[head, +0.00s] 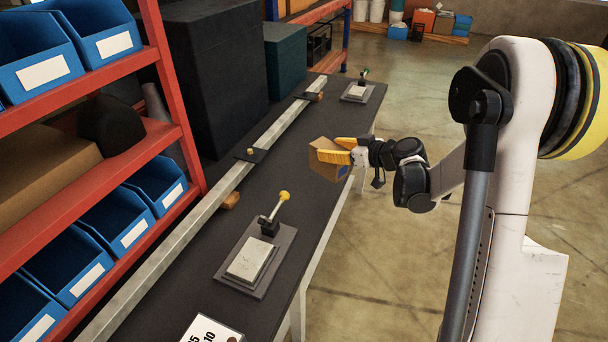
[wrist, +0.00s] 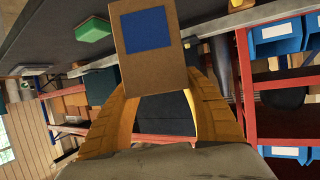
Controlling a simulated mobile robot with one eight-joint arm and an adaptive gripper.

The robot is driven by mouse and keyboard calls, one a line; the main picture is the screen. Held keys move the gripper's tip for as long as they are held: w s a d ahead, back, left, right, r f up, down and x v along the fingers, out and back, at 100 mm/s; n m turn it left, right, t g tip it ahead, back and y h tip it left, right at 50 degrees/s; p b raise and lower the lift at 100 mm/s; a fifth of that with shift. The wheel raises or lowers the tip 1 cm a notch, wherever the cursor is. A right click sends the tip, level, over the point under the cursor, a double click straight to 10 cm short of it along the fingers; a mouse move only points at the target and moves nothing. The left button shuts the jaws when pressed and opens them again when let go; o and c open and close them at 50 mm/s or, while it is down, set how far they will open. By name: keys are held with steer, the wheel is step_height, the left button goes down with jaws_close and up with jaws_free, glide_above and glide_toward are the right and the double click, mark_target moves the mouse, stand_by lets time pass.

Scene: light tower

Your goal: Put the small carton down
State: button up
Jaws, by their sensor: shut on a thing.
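The small carton (head: 326,172) is a brown box with a blue patch. My gripper (head: 330,149) has yellow fingers and is shut on it. The head view shows the carton over the right-hand edge of the dark bench (head: 225,210); whether it touches the bench top I cannot tell. In the wrist view the carton (wrist: 155,78) is between the tips of my gripper (wrist: 160,88), with its blue patch facing the camera. The carton's far side is hidden.
A toggle clamp with a yellow knob on a plate (head: 250,260) is nearer on the bench, and a similar plate (head: 357,91) is farther off. A metal rail (head: 215,192) runs along the bench. A red shelf with blue bins (head: 131,231) stands left. Bench between the plates looks mostly clear.

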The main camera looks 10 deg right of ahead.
steer(key=shift+w+a+f+b, duration=0.9)
steer(key=shift+w+f, duration=0.4)
steer(key=shift+f, duration=0.35)
steer(key=shift+w+a+f+b, duration=0.75)
steer(key=shift+w+a+f, duration=0.5)
steer(key=shift+f, duration=0.4)
steer(key=shift+w+a+f+b, duration=0.85)
steer(key=shift+w+f, duration=0.5)
steer(key=shift+f, duration=0.3)
steer(key=shift+f, duration=0.15)
steer(key=o, duration=1.2)
